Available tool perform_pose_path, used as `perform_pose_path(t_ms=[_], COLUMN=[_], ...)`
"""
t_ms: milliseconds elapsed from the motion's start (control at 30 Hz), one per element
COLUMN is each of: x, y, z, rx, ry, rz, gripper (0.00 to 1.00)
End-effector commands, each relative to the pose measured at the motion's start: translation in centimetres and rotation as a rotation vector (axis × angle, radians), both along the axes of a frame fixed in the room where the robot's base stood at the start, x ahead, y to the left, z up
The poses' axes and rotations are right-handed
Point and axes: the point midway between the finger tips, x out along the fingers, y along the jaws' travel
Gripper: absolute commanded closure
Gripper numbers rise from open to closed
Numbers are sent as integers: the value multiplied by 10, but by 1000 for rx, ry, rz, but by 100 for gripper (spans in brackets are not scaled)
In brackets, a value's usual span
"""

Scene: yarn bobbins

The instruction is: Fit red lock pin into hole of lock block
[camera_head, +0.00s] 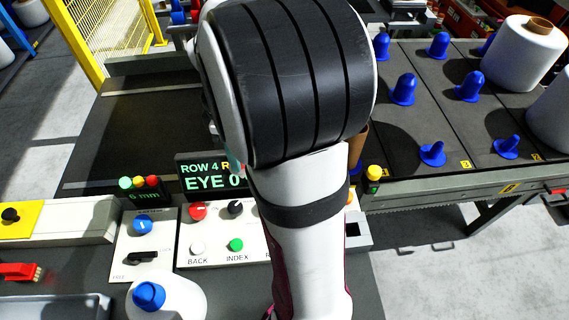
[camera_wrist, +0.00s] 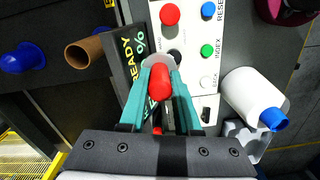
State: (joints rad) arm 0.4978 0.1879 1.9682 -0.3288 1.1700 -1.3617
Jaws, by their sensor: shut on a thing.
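In the wrist view, the two teal fingers of my gripper (camera_wrist: 160,100) are shut on the red lock pin (camera_wrist: 158,82). Its rounded red end shows between the fingertips, over the control panel and display. In the head view my arm hides the pin and nearly all of the gripper; only a bit of teal shows beside the display. I cannot tell for sure which thing is the lock block. A pale block with a dark opening (camera_head: 357,232) stands at the panel's right end, and its hole is partly in shadow.
The control panel (camera_head: 205,248) has several buttons and knobs. The lit display (camera_head: 205,178) stands behind it. Blue pegs and white bobbins (camera_head: 523,53) stand at the right.

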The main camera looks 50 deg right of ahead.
Motion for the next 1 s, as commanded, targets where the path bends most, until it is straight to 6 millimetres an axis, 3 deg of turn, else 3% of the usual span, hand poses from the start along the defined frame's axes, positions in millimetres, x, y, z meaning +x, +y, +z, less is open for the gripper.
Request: perform_pose_path(t_ms=[100, 300, 633, 1000], x=[18, 35, 46, 29], y=[27, 63, 99, 48], z=[18, 39, 59, 29], rx=[-4, -3, -1, -2], ry=[-4, -6, -9, -1], rz=[-92, -225, -348, -196], gripper=[100, 100, 100, 100])
